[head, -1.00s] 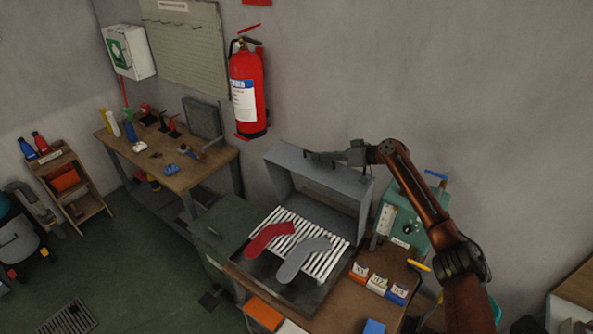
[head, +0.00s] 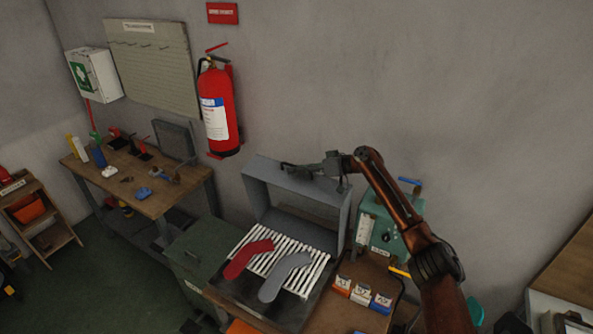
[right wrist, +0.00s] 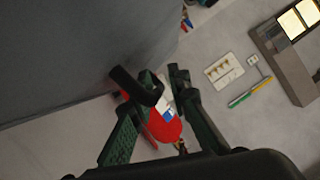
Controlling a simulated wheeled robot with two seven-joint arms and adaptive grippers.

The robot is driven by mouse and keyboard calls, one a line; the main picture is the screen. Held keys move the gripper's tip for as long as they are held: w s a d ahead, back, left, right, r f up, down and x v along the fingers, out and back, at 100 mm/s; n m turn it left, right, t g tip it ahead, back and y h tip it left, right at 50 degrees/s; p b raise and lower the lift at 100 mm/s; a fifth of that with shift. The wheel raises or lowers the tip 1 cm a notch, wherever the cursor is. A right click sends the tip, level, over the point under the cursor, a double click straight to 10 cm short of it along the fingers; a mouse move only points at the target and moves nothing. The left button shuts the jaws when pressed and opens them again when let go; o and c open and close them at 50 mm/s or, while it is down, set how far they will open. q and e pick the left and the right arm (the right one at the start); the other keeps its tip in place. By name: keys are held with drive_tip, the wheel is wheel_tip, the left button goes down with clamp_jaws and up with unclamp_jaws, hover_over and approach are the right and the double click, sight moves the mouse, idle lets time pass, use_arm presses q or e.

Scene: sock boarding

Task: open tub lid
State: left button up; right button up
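A dark green tub (head: 192,275) stands left of the roller bed, with its flat green lid (head: 203,244) lying closed on top. My right gripper (head: 286,166) is up at the top of the grey metal hood, to the right of and above the tub, pointing left. Whether it touches the hood cannot be told. In the right wrist view its fingers (right wrist: 168,88) are apart with nothing held between them; the red fire extinguisher shows beyond. My left gripper is not in view.
The grey hood (head: 343,224) arches over white rollers (head: 318,272) carrying a red sock (head: 245,259) and a grey sock (head: 281,277). Small labelled boxes (head: 361,294) and a teal machine (head: 377,241) stand to the right. A workbench (head: 155,203) is at the left.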

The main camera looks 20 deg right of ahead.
wheel_tip(320, 180, up, 4)
hover_over(328, 183)
drive_tip(key=shift+c, duration=0.4)
